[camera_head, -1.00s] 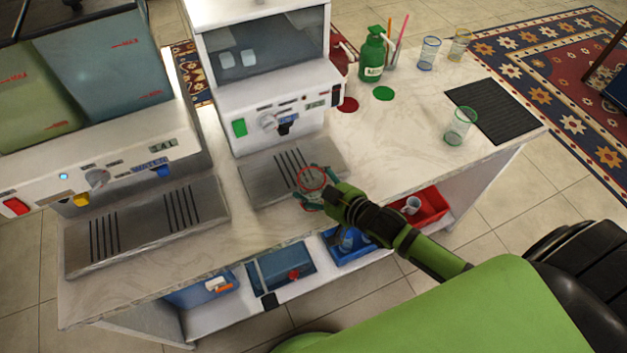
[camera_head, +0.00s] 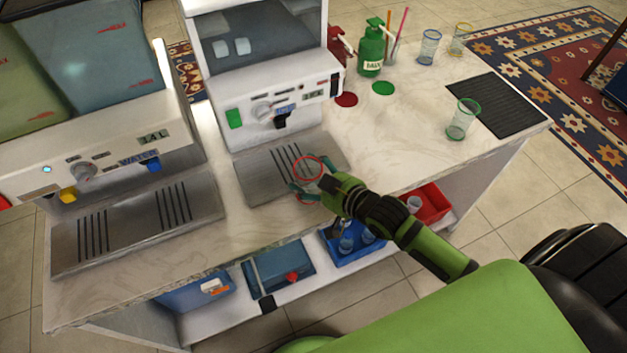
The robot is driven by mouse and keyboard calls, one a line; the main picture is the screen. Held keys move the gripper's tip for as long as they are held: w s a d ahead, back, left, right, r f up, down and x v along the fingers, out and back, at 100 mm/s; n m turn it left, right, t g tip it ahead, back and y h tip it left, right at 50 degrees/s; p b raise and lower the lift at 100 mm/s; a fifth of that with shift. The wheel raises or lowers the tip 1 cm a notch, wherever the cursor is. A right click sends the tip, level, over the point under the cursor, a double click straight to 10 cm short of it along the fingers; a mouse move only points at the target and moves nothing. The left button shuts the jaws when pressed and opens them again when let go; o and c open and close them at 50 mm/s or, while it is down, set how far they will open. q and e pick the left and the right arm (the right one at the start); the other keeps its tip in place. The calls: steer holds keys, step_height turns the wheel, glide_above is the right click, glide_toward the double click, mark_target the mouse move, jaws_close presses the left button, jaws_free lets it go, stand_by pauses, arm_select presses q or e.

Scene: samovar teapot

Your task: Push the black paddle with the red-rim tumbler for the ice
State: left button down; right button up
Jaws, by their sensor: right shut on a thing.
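The red-rim tumbler (camera_head: 308,169) is clear glass, and its red rim faces up. My right gripper (camera_head: 312,190) is shut on it and holds it over the front right part of the ice machine's metal drip tray (camera_head: 252,177). The black paddle (camera_head: 282,121) sits on the front of the white ice machine (camera_head: 265,110), above the tray. The tumbler is apart from the paddle, in front of it and slightly to the right. My left gripper is not in view.
A water dispenser (camera_head: 110,145) with its own tray stands at the left. A green-rim glass (camera_head: 463,120) stands by a black mat (camera_head: 497,104) at the right. Green (camera_head: 372,48) and red pump bottles stand behind.

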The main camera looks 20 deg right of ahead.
steer(key=w+b, duration=0.5)
steer(key=w, duration=0.5)
steer(key=shift+w+a, duration=0.1)
steer(key=shift+a, duration=0.05)
steer(key=shift+w+b, duration=0.3)
steer(key=shift+w, duration=0.7)
steer(key=shift+w, duration=0.1)
steer(key=shift+w+a+b, duration=0.1)
steer(key=shift+w+b, duration=0.3)
steer(key=shift+w, duration=0.5)
steer(key=shift+s+r+p, duration=0.1)
steer(key=shift+s+p, duration=1.05)
steer(key=shift+s, duration=0.1)
steer(key=shift+s+p, duration=0.85)
steer(key=shift+s, duration=0.45)
